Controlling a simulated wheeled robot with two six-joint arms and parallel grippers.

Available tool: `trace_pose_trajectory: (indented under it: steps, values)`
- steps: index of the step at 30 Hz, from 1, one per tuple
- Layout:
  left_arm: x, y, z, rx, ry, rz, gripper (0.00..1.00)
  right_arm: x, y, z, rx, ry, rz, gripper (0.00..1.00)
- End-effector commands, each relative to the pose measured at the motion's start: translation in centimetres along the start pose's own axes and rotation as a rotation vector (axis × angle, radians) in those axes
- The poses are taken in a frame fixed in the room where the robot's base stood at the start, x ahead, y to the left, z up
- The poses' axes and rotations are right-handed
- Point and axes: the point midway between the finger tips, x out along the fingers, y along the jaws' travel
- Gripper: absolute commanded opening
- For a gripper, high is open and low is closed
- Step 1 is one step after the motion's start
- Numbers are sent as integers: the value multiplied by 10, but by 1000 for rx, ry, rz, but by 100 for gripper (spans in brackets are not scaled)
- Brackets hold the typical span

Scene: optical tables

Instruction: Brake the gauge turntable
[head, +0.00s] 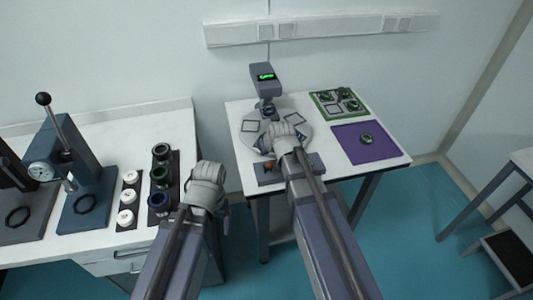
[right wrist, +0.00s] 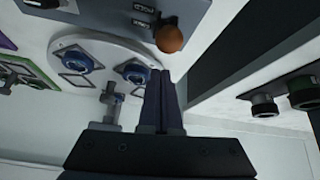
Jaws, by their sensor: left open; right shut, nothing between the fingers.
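The gauge turntable (head: 307,126) is a pale round disc on the white table, with a grey gauge head (head: 266,82) with a green display behind it. A grey control box (head: 306,168) sits at its front edge, with an orange knob (head: 267,167). My right gripper (head: 284,136) is over the turntable's front part. In the right wrist view, its shut, empty fingers (right wrist: 162,78) point toward the orange-brown knob (right wrist: 169,39), with a visible gap. Blue-ringed parts (right wrist: 132,70) sit on the disc (right wrist: 99,49). My left gripper (head: 207,176) is open, left of the table.
A green tray (head: 325,104) and a purple mat (head: 350,149) with a round part lie right of the turntable. The left bench holds a lever press (head: 75,160), white pieces (head: 127,197) and dark ring parts (head: 160,175). A gap separates the two tables.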

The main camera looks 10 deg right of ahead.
Motion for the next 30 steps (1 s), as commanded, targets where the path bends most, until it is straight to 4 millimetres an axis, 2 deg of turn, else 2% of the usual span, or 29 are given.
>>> trace_pose_trajectory:
  steps: [11,23,30]
  values:
    - [-16,-2,1,0,0,0,79,-14,0,-8,0,-1,0,0]
    - [-16,-2,1,0,0,0,79,-14,1,-9,0,-1,0,0]
    - [-28,-3,2,0,0,0,79,-18,1,-24,0,-1,0,0]
